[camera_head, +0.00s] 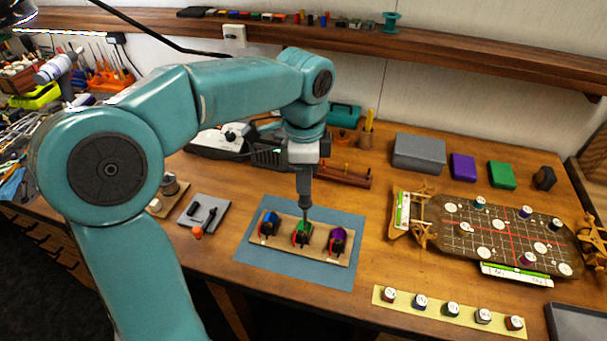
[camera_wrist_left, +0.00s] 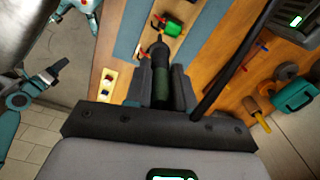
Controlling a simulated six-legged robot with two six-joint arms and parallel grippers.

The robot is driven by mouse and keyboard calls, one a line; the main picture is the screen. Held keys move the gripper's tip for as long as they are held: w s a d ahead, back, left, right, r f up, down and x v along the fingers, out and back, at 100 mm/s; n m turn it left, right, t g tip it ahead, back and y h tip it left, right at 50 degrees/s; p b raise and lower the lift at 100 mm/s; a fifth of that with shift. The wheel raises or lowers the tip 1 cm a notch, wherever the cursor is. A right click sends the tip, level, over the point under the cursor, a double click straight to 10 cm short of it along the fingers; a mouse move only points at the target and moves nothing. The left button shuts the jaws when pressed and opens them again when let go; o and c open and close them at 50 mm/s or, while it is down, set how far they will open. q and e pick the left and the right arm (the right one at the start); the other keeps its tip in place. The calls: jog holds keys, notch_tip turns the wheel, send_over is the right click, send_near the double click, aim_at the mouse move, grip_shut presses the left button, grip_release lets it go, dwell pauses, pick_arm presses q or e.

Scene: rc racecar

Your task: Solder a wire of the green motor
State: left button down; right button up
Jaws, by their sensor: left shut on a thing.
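The green motor (camera_head: 303,229) sits in the middle of a light wooden board (camera_head: 278,247), between a blue motor (camera_head: 269,222) and a purple motor (camera_head: 338,239). The board lies on a blue-grey mat (camera_head: 248,251). My left gripper (camera_head: 305,176) is shut on a dark soldering iron (camera_wrist_left: 161,72) and holds it upright, tip down, over the green motor. In the left wrist view the tip is close beside the green motor (camera_wrist_left: 173,28) and its wires; whether it touches cannot be told. My right gripper (camera_wrist_left: 45,80) shows small and dark at the left; its jaw state is unclear.
A grey pad (camera_head: 205,214) with small dark parts lies left of the mat. A dark cable hangs beside the iron. A yellow strip (camera_head: 435,309) with several round pieces lies at the front right. A patterned board (camera_head: 500,240) stands at right. Coloured boxes (camera_head: 463,167) stand behind.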

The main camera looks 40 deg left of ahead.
pick_arm(q)
jog(key=shift+w+a+f, duration=0.1)
jog(key=shift+w+f, duration=0.1)
jog(key=shift+s+f, duration=0.1)
jog(key=shift+f, duration=0.05)
jog(key=shift+f+b, duration=0.3)
jog(key=shift+r, duration=0.1)
dwell(0.7)
jog(key=shift+f+b, duration=0.4)
jog(key=shift+f, duration=0.3)
dwell(1.3)
jog(key=shift+p, duration=0.45)
dwell(4.1)
